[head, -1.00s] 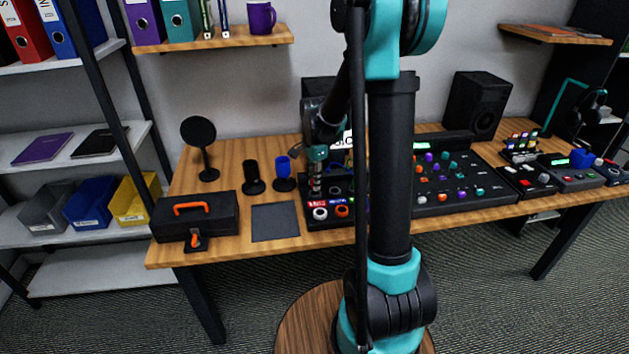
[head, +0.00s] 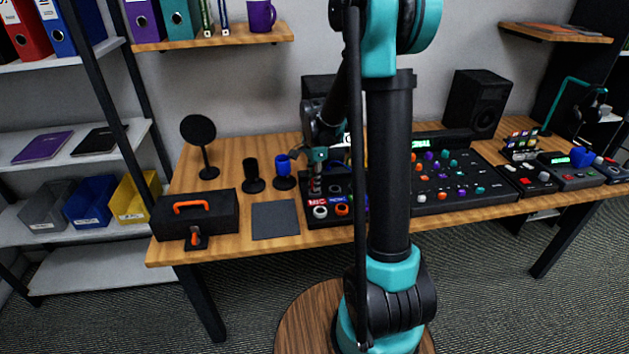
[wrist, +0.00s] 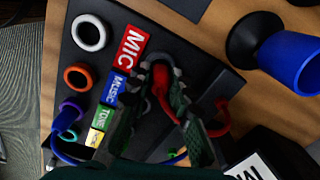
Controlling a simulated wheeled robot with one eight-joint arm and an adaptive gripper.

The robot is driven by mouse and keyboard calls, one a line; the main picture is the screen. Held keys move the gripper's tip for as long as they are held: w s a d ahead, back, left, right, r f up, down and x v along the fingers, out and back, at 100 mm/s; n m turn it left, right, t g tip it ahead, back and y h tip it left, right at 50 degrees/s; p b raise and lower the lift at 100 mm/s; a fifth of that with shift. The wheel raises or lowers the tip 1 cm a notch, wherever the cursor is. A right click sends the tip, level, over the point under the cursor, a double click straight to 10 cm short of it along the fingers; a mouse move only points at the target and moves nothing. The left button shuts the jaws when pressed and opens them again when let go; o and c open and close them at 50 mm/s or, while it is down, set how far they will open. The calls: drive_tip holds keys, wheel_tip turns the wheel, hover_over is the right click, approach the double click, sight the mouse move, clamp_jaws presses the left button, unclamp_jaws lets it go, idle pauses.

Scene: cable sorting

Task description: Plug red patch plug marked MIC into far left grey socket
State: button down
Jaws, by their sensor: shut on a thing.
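In the wrist view the red plug (wrist: 160,80) is between the tips of my gripper (wrist: 158,72), which is shut on it. A red cable (wrist: 219,121) shows beyond the right finger. The red MIC label (wrist: 126,46) lies on the dark patch panel just left of the plug. The light grey socket ring (wrist: 89,32) is the end one of the row, beside the MIC label, and looks empty. In the head view my gripper (head: 316,190) is over the panel, behind the grey socket (head: 320,212). The plug's lower end is hidden.
An orange socket ring (wrist: 78,76) and a purple one (wrist: 70,109) follow in the row; a blue cable runs at the purple one. A blue cup (head: 283,164) on a dark stand is close left of my gripper. A grey mat (head: 275,220) lies left of the panel.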

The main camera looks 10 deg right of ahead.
drive_tip(key=shift+f, duration=0.3)
idle(0.5)
drive_tip(key=c, duration=1.3)
unclamp_jaws()
drive_tip(key=shift+o, duration=0.5)
drive_tip(key=o, duration=0.4)
drive_tip(key=shift+r, duration=0.15)
drive_tip(key=shift+r, duration=3.4)
